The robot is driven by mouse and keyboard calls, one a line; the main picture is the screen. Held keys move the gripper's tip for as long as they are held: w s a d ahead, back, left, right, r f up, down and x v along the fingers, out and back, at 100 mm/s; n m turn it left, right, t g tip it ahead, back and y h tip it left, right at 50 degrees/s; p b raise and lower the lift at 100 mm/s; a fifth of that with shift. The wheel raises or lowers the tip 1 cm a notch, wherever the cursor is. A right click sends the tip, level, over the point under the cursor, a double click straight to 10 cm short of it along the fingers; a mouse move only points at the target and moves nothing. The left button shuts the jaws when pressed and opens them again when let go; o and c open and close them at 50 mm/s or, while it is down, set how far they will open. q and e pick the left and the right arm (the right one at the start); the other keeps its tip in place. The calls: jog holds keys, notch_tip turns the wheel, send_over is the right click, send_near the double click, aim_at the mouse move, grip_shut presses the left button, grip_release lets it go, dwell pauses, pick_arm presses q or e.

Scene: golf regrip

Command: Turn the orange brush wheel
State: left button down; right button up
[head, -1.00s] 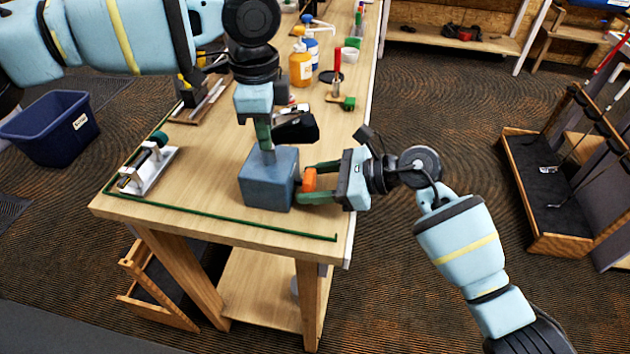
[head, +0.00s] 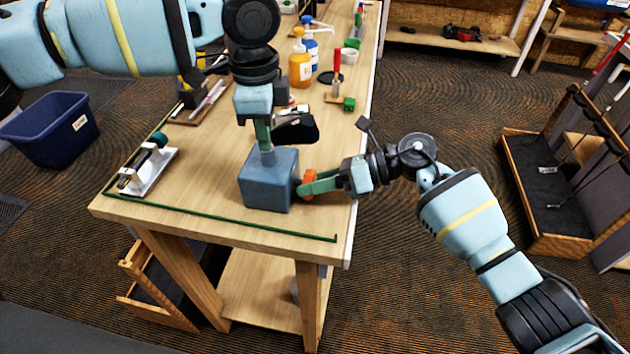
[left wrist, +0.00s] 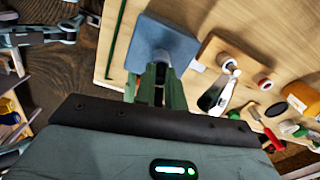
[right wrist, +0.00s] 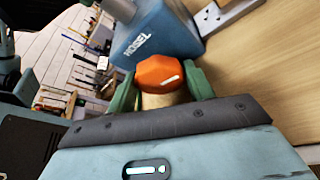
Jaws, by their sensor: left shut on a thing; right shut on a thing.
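The orange brush wheel (right wrist: 160,73) sits on the side of a blue-grey block marked HOSEL (right wrist: 152,32). In the head view the wheel (head: 308,184) faces right, low on the block (head: 267,180). My right gripper (head: 309,188) is shut on the wheel, with one green finger on each side in the right wrist view (right wrist: 160,88). My left gripper (head: 264,146) comes down from above and is shut on the top of the block. In the left wrist view its green fingers (left wrist: 160,75) meet the block (left wrist: 162,42).
A white stand with rollers (head: 148,168) is at the table's left. An orange bottle (head: 300,66), a red-handled tool (head: 337,76) and other items stand further back. A green strip (head: 225,214) runs along the front edge. A blue bin (head: 52,128) is on the floor.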

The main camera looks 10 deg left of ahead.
jog(key=shift+w, duration=0.2)
jog(key=o, duration=1)
jog(key=shift+s, duration=0.1)
jog(key=v, duration=1.2)
jog(key=shift+f, duration=0.1)
